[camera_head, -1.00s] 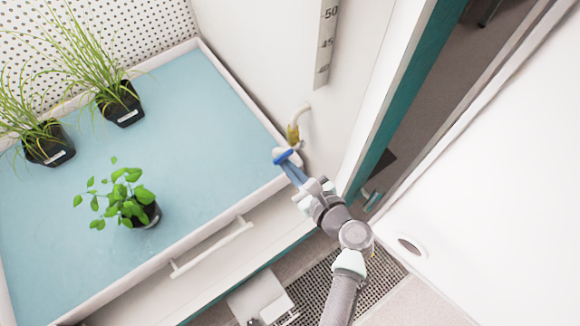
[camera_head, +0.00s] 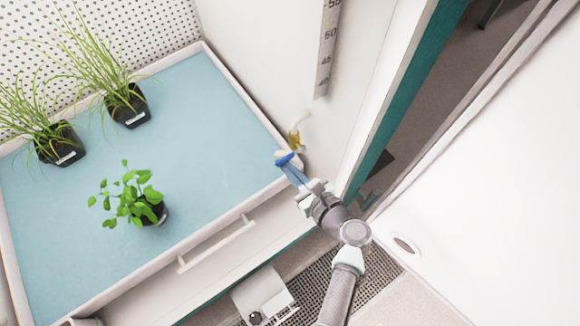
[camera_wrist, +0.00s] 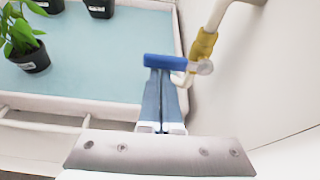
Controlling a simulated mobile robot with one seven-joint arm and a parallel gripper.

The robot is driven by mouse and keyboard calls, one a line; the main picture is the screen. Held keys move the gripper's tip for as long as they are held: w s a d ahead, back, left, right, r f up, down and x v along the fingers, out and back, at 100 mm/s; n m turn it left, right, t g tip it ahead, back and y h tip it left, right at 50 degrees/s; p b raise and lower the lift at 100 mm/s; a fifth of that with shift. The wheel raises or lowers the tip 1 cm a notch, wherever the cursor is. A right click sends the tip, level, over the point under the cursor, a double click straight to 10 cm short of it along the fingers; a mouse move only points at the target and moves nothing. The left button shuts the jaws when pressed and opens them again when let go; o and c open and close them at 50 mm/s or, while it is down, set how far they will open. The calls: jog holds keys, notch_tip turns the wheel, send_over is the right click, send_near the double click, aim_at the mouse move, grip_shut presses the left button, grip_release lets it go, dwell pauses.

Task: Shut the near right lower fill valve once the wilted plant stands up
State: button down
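The fill valve (camera_head: 295,138) has a yellow body on a white pipe low on the right wall, at the tray's near right corner. Its blue lever (camera_wrist: 165,62) lies crosswise at my fingertips in the wrist view. My gripper (camera_head: 284,162) has its blue fingers together, with the tips at the lever; whether they touch it I cannot tell. The fingers also show in the wrist view (camera_wrist: 160,75). The leafy plant (camera_head: 130,195) stands in a dark pot in the tray, its stems raised and leaning left, its leaves spread.
The pale-walled tray (camera_head: 232,72) has a light blue floor. Two potted grasses (camera_head: 128,106) (camera_head: 60,145) stand at its back left. A white handle bar (camera_head: 217,243) runs along its front. A scale strip (camera_head: 326,50) hangs on the wall above the valve. A white door panel (camera_head: 500,170) fills the right.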

jog(key=shift+w+r, duration=0.25)
jog(key=shift+r, duration=0.05)
notch_tip(320, 180, down, 5)
jog(key=b, duration=0.4)
jog(key=p+v, duration=0.5)
jog(key=v, duration=0.5)
jog(key=shift+s, duration=0.3)
